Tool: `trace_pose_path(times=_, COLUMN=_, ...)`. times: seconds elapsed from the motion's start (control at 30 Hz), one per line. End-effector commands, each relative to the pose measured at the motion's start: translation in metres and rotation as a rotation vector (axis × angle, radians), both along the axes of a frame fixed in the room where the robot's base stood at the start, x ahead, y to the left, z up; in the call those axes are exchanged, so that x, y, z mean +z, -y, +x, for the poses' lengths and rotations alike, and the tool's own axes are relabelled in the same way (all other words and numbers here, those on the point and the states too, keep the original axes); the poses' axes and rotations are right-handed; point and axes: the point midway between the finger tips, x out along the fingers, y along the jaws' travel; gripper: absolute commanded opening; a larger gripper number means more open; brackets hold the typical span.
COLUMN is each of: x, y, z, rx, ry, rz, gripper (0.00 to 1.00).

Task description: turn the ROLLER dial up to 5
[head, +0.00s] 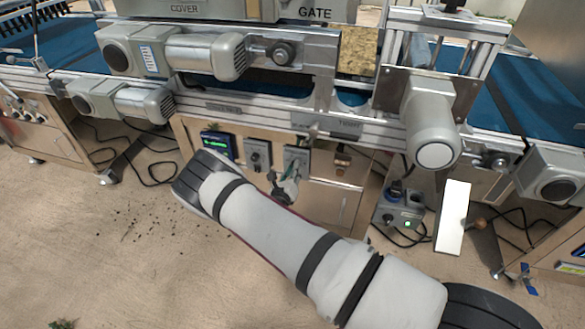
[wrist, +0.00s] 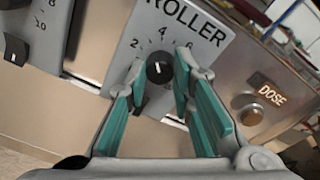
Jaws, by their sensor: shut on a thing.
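The ROLLER dial (wrist: 160,68) is a round black knob with a small light mark, on a grey plate (wrist: 205,22) lettered ROLLER. Numbers, 4 and 6 among them, show around it; the plate is tilted in the wrist view. I cannot tell exactly which number the mark points to. My gripper (wrist: 161,72) is shut on the knob, one teal-padded finger on each side, and the fingers hide part of the scale. In the head view, my gripper (head: 285,186) is at the lower part of the grey dial plate (head: 297,155), and the knob is hidden.
Left of the plate is another grey dial box (head: 257,153), its black knob (wrist: 15,48) near in the wrist view. A green-lit display (head: 217,145) stands further left. The round DOSE button (wrist: 250,113) is to the right. Conveyor motors (head: 433,125) jut out above right.

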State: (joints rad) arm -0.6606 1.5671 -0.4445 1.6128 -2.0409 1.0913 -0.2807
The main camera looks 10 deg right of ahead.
Motion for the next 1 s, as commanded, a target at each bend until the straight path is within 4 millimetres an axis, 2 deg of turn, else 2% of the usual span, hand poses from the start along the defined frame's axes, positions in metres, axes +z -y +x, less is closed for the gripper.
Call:
trace_pose_path(times=0.5, x=0.0009, y=0.0013, z=-0.0014, rx=0.000, ry=0.231, rz=0.400, gripper=0.00)
trace_pose_path(times=1.0, x=-0.0003, y=0.0014, z=-0.0013, rx=0.000, ry=0.344, rz=0.595, gripper=0.00)
